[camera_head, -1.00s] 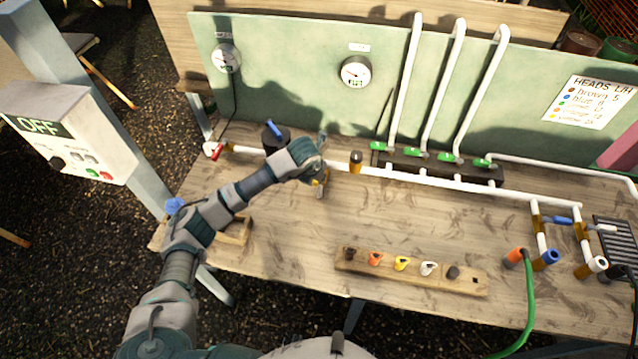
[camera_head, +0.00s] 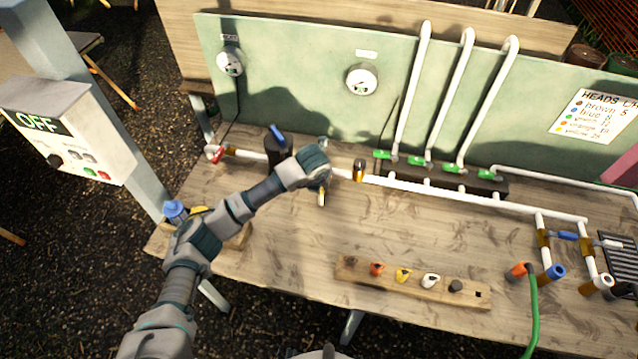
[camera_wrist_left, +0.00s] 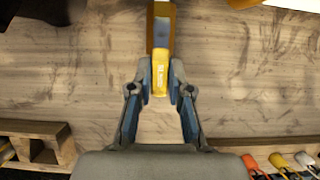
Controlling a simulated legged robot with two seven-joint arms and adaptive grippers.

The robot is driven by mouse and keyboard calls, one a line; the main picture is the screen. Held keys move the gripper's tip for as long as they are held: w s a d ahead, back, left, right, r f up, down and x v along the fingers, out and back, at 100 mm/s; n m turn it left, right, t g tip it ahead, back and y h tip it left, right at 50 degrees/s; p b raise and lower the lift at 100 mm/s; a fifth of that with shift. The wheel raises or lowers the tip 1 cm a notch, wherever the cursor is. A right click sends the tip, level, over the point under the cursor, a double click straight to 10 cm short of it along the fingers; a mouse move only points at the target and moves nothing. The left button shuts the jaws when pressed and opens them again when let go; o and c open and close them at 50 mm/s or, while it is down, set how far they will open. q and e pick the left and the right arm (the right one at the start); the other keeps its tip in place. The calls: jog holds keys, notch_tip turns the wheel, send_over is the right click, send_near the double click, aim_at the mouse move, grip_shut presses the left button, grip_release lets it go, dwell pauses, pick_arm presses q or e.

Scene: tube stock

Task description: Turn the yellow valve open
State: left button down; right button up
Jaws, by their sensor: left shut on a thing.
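In the head view my left gripper (camera_head: 322,184) is at the white pipe (camera_head: 400,182), between the black cylinder with a blue lever (camera_head: 280,147) and a brown-gold fitting (camera_head: 359,171). There the gripper and arm hide most of the valve, and its exact angle to the pipe is hard to tell. My right gripper is not in view.
Green-handled valves (camera_head: 420,161) with tall white pipes stand at the back right. A wooden rack (camera_head: 360,272) with coloured heads lies near the front edge. A red valve (camera_head: 214,153) is at the pipe's left end. A control box reading OFF (camera_head: 70,125) stands left.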

pick_arm(q)
jog(key=c, duration=1.1)
grip_release()
jog(key=shift+w+a, duration=0.1)
jog(key=shift+a, duration=0.1)
jog(key=shift+d, duration=0.35)
jog(key=shift+d+v, duration=0.2)
jog(key=shift+v, duration=5.7)
